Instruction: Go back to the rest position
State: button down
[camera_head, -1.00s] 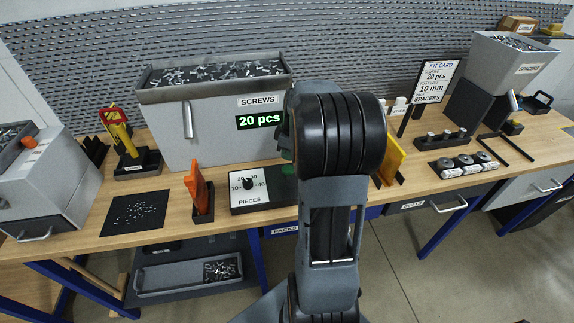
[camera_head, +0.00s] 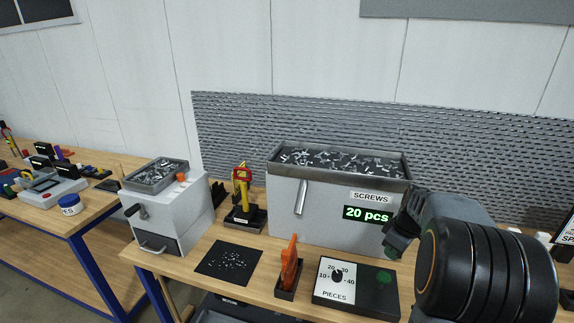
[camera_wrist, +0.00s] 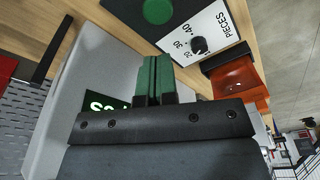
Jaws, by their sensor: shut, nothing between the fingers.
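My gripper (camera_wrist: 157,62) shows in the wrist view with its two green fingers together and nothing between them. In the head view my gripper (camera_head: 392,250) is partly hidden by my own dark arm. It is in front of the right end of the grey screw dispenser (camera_head: 285,205), whose display reads 20 pcs. Below it is the pieces dial box (camera_head: 352,287) with a green button (camera_head: 384,277). The dial box also shows in the wrist view (camera_wrist: 212,32), beyond the fingers.
An orange tool in a holder (camera_head: 290,265) stands left of the dial box. A black mat with small screws (camera_head: 230,262), a yellow and red tool (camera_head: 242,190) and a smaller grey dispenser (camera_head: 165,215) are further left. Another table (camera_head: 60,222) stands at far left.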

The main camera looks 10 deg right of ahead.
jog(key=s+a+r+m+t, duration=0.1)
jog(key=s+a+r+m, duration=0.2)
jog(key=s+a, duration=0.3)
jog(key=s+a+r+m+t+h, duration=0.1)
jog(key=s+a, duration=0.5)
jog(key=a, duration=0.9)
notch_tip(320, 180, up, 2)
jog(key=m+t, duration=0.1)
jog(key=m, duration=0.1)
jog(key=shift+s+m, duration=0.25)
jog(key=shift+m, duration=0.05)
jog(key=shift+d+r, duration=0.1)
